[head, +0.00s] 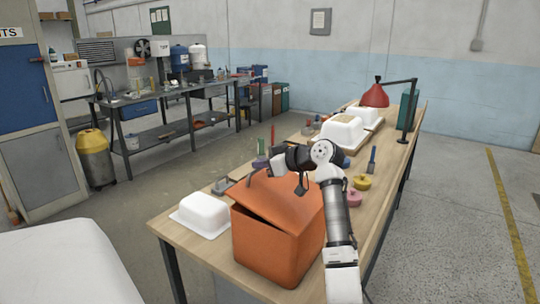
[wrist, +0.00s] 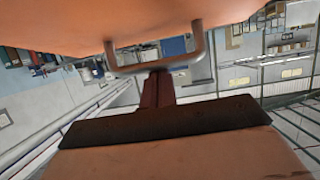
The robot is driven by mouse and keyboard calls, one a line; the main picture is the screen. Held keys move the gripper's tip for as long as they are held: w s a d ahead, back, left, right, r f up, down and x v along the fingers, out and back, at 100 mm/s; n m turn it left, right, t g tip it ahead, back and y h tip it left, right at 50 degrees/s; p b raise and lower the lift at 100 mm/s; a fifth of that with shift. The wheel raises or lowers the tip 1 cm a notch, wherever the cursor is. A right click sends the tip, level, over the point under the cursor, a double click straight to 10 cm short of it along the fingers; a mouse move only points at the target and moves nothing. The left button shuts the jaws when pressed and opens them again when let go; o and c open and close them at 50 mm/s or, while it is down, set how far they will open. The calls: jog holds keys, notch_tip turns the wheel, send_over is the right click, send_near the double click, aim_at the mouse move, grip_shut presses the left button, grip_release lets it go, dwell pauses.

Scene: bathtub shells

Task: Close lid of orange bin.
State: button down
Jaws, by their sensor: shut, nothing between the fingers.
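The orange bin (head: 268,246) stands on the near end of the wooden table. Its orange lid (head: 290,203) lies over the top but is slightly tilted, with a dark gap along the near edge. My gripper (head: 300,188) is over the lid, partly hidden by my arm in the head view. In the wrist view, my gripper (wrist: 158,76) shows its fingers together and empty. The lid (wrist: 130,18) fills the top there, and its U-shaped handle (wrist: 196,62) is close by the fingertips. I cannot tell whether they touch.
A white tub shell (head: 203,214) is on the table just left of the bin. Pink and yellow round pieces (head: 362,182) lie to the right of my arm. More white shells (head: 343,132) and a red lamp (head: 375,95) stand farther back.

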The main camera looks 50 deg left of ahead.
jog(key=shift+s+a+f, duration=0.1)
jog(key=shift+a+f, duration=0.2)
jog(key=shift+f, duration=0.35)
jog(key=shift+a+f, duration=0.3)
jog(key=shift+f, duration=0.35)
